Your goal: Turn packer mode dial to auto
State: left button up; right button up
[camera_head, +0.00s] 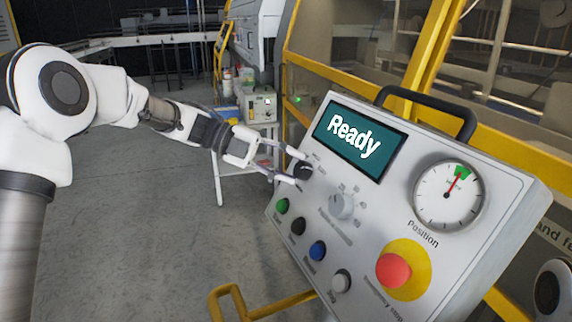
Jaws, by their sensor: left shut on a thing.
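The control panel (405,200) is a tilted grey box with a screen (358,142) that reads "Ready". The mode dial (303,170) is a small dark knob at the panel's upper left edge, below the screen. My left gripper (292,171) reaches it from the left, its fingers around the dial and shut on it. The fingers partly hide the dial and its labels, so I cannot tell where it points. My right gripper is not in view.
A grey numbered knob (342,206) is close to the right of the dial. Green, black, blue and white buttons run below. A red emergency stop (393,270) and a position gauge (448,194) are at right. A yellow rail (262,303) stands in front. Open floor lies left.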

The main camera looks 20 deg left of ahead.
pick_arm(q)
jog(key=shift+s+f, duration=0.1)
jog(key=shift+f, duration=0.3)
jog(key=o, duration=1.2)
jog(key=shift+d, duration=0.1)
jog(key=shift+c, duration=0.2)
jog(key=shift+w+d+r, duration=0.15)
jog(key=shift+w+r, duration=0.05)
jog(key=v, duration=1.2)
jog(key=shift+d, duration=0.1)
